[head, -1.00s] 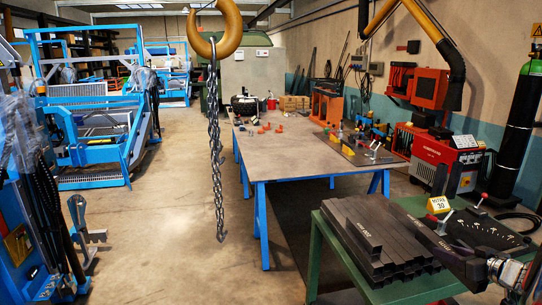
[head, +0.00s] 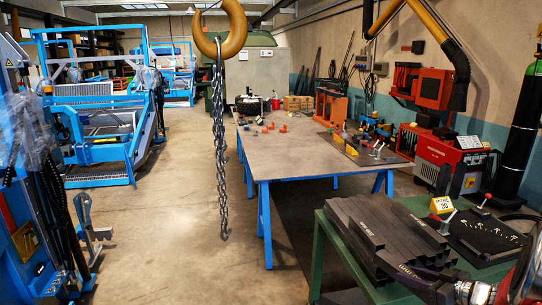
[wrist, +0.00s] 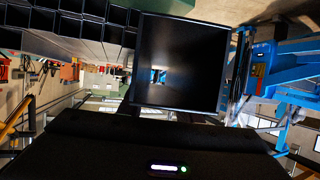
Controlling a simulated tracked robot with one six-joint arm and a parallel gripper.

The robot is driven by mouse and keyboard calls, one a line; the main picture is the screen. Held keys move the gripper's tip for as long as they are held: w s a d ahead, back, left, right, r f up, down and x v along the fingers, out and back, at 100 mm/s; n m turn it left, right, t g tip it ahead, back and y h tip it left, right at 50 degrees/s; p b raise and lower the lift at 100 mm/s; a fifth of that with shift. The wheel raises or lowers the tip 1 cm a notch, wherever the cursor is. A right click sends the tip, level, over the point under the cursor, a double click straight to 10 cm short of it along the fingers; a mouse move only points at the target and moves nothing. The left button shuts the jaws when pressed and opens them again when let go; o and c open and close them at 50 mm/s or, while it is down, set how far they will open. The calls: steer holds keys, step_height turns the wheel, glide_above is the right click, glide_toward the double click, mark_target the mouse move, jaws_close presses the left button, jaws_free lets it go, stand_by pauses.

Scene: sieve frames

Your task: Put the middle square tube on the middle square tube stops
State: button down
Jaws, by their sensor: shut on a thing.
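Dark square tubes (head: 375,228) lie stacked on a green bench (head: 318,240) at the lower right of the head view. My gripper (head: 412,276) is at the near end of this stack, shut on a square tube. The held square tube (wrist: 150,40) shows end-on in the wrist view, and I look through its hollow inside. In the head view it is hard to tell from the stack. The stacked tubes show at the upper left of the wrist view. Small orange pieces (head: 282,128) stand on the blue-legged table (head: 300,155); I cannot tell which stops are the middle ones.
A plate with clamps (head: 373,155) lies on the table's right side. A chain (head: 221,150) hangs from a hook left of the table. The floor at left centre is clear.

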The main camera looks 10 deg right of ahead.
steer(key=a+f+n+g+y, duration=0.1)
steer(key=a+f+n+y, duration=0.1)
steer(key=a, duration=0.8)
steer(key=a+f+n+g+y, duration=0.1)
steer(key=a+f, duration=0.4)
steer(key=a, duration=0.6)
steer(key=a+f+n+g+y, duration=0.2)
steer(key=a+f+n, duration=0.1)
steer(key=a, duration=0.8)
steer(key=shift+s+a+f+g+y, duration=0.15)
steer(key=shift+s+f+g+y, duration=0.15)
steer(key=shift+s+f, duration=0.1)
steer(key=shift+a+r, duration=0.1)
steer(key=shift+a, duration=0.2)
steer(key=shift+s, duration=0.15)
